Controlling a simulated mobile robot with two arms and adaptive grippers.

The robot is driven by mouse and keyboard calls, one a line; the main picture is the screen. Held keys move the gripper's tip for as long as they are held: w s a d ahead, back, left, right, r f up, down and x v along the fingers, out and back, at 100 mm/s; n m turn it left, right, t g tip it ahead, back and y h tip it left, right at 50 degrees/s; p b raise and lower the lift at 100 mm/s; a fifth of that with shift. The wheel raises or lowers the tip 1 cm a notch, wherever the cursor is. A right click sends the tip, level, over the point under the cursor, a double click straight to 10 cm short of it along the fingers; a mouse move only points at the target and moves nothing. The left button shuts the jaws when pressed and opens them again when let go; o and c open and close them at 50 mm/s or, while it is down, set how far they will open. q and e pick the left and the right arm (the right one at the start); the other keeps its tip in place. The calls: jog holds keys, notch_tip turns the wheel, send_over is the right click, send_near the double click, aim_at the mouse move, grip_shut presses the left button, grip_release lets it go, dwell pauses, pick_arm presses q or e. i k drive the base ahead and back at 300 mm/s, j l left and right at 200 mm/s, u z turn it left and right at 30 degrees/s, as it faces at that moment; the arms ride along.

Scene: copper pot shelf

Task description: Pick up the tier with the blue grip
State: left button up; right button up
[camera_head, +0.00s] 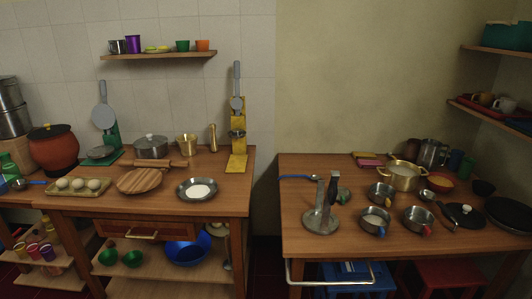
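The tier with the blue grip (374,222) is a small round steel bowl near the front of the right table. Its blue grip is on the front right side, and something pale is inside. A similar steel tier (417,221) with a reddish grip stands to its right. Another steel tier (381,193) stands behind it. A metal stand (321,221) with a round base and tall uprights is on its left, apart from it. Neither of my grippers is in view.
A brass pot (402,176), a black lid (465,214) and a dark pan (510,215) crowd the right table's right side. A blue-handled utensil (299,178) lies at its back left. The front left of that table is clear. A gap separates it from the left table (230,190).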

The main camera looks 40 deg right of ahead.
aim_at(374, 221)
jog(key=z, duration=2)
jog(key=i+j, duration=0.05)
